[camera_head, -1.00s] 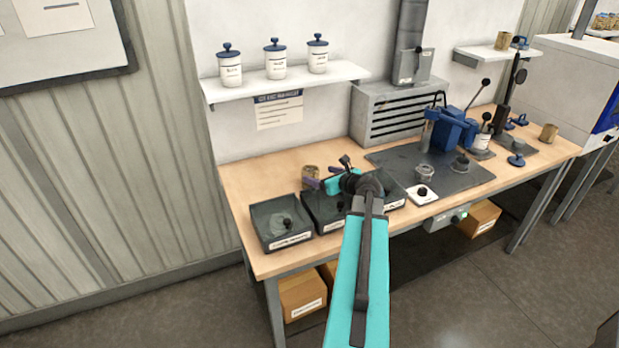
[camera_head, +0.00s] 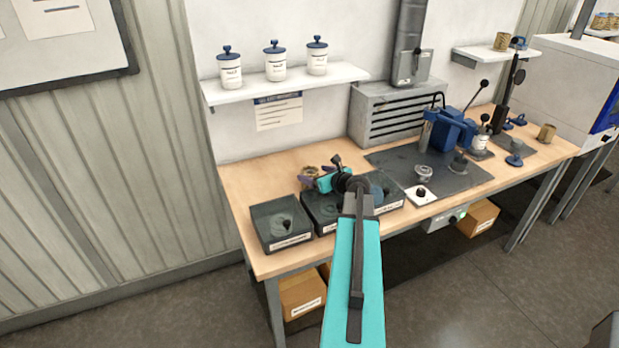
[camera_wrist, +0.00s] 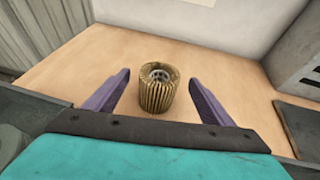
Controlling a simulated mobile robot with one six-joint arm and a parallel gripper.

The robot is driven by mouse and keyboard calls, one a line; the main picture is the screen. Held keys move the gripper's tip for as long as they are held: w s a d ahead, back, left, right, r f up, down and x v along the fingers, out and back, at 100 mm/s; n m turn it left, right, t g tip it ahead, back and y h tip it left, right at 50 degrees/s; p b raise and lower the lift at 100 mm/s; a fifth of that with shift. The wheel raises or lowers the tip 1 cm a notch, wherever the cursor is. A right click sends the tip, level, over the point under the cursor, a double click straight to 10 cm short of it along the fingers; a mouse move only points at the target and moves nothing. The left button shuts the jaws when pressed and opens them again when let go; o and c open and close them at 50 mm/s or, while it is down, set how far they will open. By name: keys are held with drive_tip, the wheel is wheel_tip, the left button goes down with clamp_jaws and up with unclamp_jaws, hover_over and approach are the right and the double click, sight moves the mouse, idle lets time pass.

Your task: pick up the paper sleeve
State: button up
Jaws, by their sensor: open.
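The paper sleeve (camera_wrist: 157,92) is a tan, pleated cylinder with a dark open centre. It stands upright on the wooden bench in the wrist view, between my two purple fingers and a little ahead of them. My gripper (camera_wrist: 159,78) is open, with a finger on each side of the sleeve and a gap to each. In the head view the sleeve (camera_head: 307,171) is partly hidden behind my gripper (camera_head: 314,177), at the back of the dark trays.
Dark trays (camera_head: 261,238) line the bench's front left edge. A dark mat (camera_head: 395,160) with a blue press (camera_head: 452,130) lies to the right. A grey vented box (camera_head: 385,115) stands behind. Bare wood (camera_wrist: 95,45) surrounds the sleeve.

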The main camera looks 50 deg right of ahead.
drive_tip(key=shift+x, duration=1)
drive_tip(key=c, duration=1.1)
drive_tip(key=shift+r, duration=0.15)
drive_tip(key=shift+r+b, duration=0.7)
drive_tip(key=shift+r, duration=4.15)
